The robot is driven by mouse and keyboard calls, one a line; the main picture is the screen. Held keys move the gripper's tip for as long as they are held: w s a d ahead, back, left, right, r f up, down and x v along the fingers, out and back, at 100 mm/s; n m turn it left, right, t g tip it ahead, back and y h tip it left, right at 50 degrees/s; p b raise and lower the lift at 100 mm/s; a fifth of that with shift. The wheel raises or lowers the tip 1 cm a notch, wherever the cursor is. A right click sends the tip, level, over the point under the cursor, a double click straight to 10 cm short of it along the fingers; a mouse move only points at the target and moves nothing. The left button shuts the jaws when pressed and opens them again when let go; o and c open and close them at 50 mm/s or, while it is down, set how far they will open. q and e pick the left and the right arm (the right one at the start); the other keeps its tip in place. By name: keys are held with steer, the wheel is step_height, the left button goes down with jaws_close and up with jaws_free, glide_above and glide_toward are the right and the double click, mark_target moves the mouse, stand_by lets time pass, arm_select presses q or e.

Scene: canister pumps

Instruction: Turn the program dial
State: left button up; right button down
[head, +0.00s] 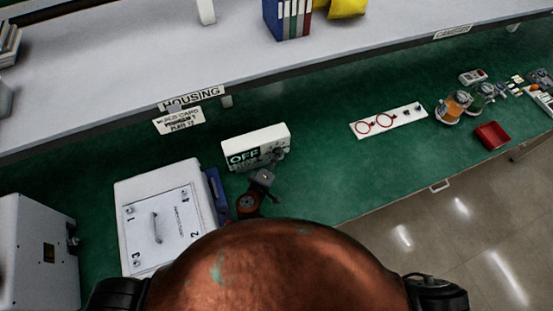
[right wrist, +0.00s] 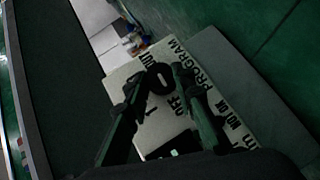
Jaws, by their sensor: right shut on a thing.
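The program dial (right wrist: 158,75) is a dark round knob on the face of a white box (right wrist: 180,118) in the right wrist view. Print reading PROGRAM and OFF shows around it. In the head view the right gripper (head: 272,164) is at the box's right front and hides the dial. My left gripper is not in view.
A white panel (head: 160,225) with a handle and numbers is left of the box. A grey cabinet (head: 35,255) stands at far left. A white strip with red rings (head: 388,121), jars (head: 453,107) and a red tray (head: 492,135) are at right. A grey shelf (head: 110,75) runs behind.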

steer(key=shift+f+b, duration=0.2)
steer(key=shift+b, duration=0.1)
steer(key=shift+n+t, duration=0.3)
steer(key=c, duration=1.6)
jaws_free()
steer(key=shift+r, duration=0.1)
steer(key=shift+r, duration=0.1)
